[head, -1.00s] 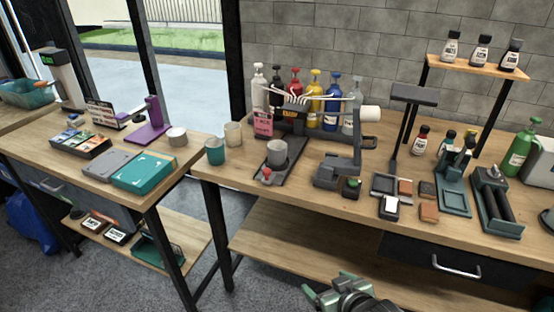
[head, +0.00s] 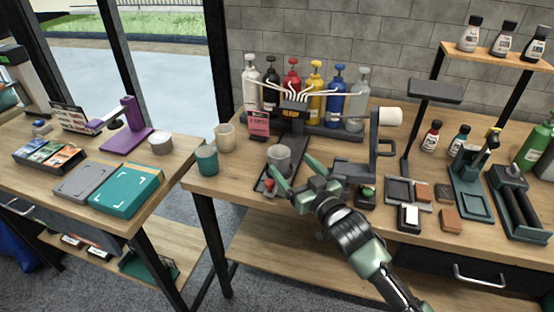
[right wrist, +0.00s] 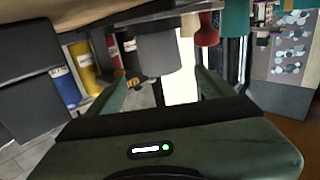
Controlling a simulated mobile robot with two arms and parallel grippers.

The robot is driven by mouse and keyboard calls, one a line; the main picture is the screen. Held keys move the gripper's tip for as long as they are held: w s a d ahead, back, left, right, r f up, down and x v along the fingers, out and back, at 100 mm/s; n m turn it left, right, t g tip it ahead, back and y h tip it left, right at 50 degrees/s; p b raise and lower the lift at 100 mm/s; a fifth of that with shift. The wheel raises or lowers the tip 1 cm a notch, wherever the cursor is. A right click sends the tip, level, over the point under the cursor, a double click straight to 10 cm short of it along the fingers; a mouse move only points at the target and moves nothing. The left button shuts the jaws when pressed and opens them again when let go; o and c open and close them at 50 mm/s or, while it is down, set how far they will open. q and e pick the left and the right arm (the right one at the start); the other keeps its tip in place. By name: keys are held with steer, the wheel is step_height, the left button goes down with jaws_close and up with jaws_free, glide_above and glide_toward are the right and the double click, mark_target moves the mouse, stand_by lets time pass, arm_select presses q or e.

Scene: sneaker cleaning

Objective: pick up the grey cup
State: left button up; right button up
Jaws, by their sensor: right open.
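The lower front of the cup is partly behind the fingers. In the right wrist view the picture is turned over, and the grey cup (right wrist: 156,50) shows ahead, between the open fingers of the right gripper (right wrist: 160,76). I cannot tell whether a finger touches it. My left gripper is not in view.
A teal cup (head: 207,160) and a beige cup (head: 225,137) stand left of the grey cup. A rack of coloured pump bottles (head: 314,92) and a pink sign (head: 258,124) stand behind it. A dark press-like device (head: 382,145) stands to the right.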

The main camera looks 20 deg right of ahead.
mark_target(284, 160)
steer(key=shift+w+a, duration=0.15)
steer(key=shift+w, duration=0.45)
steer(key=w, duration=0.2)
steer(key=shift+w+a+f, duration=0.15)
steer(key=shift+w+a, duration=0.2)
steer(key=shift+a, duration=0.05)
steer(key=shift+w+a+f+p, duration=0.15)
steer(key=shift+w+p, duration=0.15)
steer(key=shift+w, duration=0.65)
steer(key=c, duration=1.4)
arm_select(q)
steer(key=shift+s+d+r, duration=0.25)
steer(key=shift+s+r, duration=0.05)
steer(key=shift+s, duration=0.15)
